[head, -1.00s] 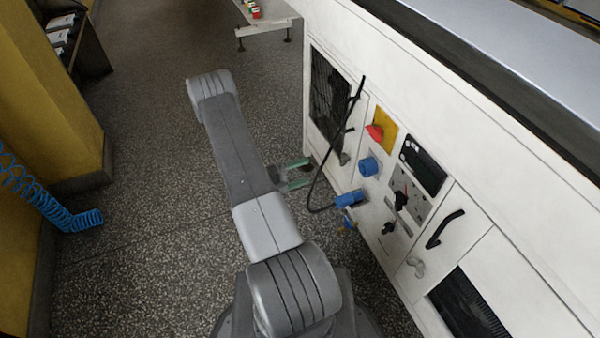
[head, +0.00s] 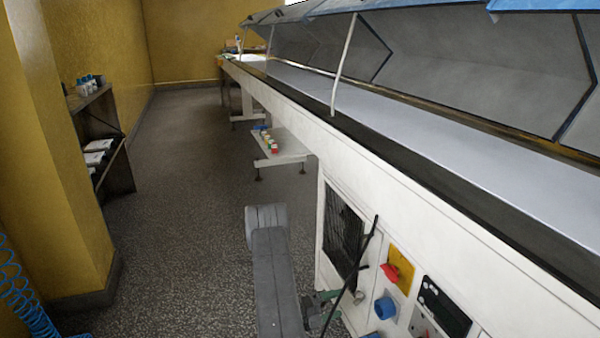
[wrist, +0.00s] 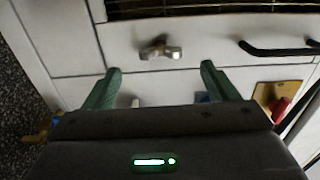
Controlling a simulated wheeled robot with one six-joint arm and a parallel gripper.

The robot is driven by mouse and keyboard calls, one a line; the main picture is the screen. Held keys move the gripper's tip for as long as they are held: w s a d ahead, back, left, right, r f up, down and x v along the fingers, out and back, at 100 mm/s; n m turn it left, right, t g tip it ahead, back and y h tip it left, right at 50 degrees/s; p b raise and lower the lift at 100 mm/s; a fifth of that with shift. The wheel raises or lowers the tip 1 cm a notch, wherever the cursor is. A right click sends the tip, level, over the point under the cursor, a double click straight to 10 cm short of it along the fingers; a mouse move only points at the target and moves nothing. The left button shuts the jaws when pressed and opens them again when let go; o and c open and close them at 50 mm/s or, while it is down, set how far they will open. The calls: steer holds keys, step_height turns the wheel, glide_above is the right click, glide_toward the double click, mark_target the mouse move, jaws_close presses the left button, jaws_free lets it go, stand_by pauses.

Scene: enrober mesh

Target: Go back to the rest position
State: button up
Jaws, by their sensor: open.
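My gripper (head: 326,298) shows low in the head view, left of the white machine cabinet's (head: 335,258) front. Its green fingers stand apart. In the wrist view my gripper (wrist: 160,69) is open, with nothing between the fingers. A silver latch (wrist: 160,50) on the white panel shows beyond the fingertips; I cannot tell the exact gap. My grey arm reaches up from the bottom of the head view, and its base is out of frame.
A yellow pillar (head: 62,200) and blue coiled hose (head: 25,305) stand left. The speckled floor between is clear.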

steer(key=x, duration=0.6)
steer(key=shift+b, duration=0.4)
steer(key=p+v, duration=0.2)
steer(key=v, duration=1.2)
steer(key=w+d+m+b, duration=0.2)
steer(key=d+m, duration=0.4)
steer(key=m, duration=0.2)
steer(key=w+d+m+b, duration=0.2)
steer(key=d+m, duration=0.5)
steer(key=m, duration=0.1)
steer(key=shift+w+d+r+m+b, duration=0.2)
steer(key=shift+w+d+m+b, duration=0.05)
steer(key=shift+w+m+b, duration=0.05)
stand_by(0.5)
stand_by(0.5)
